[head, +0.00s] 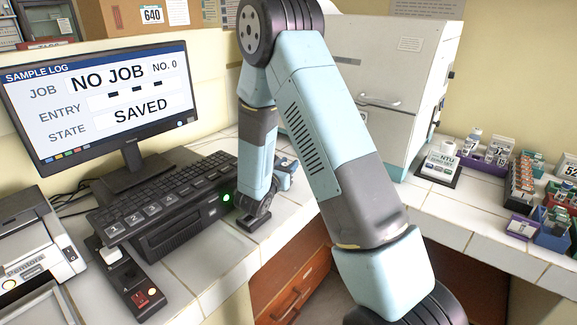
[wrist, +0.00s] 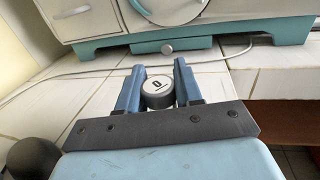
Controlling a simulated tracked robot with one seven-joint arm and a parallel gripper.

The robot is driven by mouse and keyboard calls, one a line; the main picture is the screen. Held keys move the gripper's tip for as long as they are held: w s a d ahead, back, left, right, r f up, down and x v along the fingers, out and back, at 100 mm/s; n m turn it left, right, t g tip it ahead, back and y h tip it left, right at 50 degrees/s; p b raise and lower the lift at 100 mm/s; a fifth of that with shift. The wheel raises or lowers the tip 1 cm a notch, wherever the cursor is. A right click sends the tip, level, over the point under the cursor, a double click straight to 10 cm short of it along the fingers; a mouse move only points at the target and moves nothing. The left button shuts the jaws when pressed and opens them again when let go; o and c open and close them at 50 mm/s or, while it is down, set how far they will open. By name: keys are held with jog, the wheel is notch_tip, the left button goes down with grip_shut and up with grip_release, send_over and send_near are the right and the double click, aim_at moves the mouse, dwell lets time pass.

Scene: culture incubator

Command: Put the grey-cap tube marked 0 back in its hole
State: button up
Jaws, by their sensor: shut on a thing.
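The grey-cap tube (wrist: 158,92) stands between the two blue fingers of my gripper (wrist: 159,68) in the wrist view. Its round cap top is white with a dark 0 and faces the camera. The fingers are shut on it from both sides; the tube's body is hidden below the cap. In the head view my gripper (head: 284,178) is mostly hidden behind my arm, over the white tiled counter right of the keyboard, and the tube cannot be made out. I cannot tell which hole is the tube's.
Racks of vials (head: 522,182) and a small NTU device (head: 440,160) stand on the right counter. A large pale cabinet (head: 375,70) is behind my arm. The keyboard (head: 165,195) and monitor (head: 100,100) are left. A white cable (wrist: 215,60) crosses the tiles.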

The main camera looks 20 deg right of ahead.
jog(key=shift+f, duration=0.1)
jog(key=o, duration=0.8)
jog(key=shift+c, duration=0.2)
jog(key=o, duration=0.3)
jog(key=shift+o, duration=0.2)
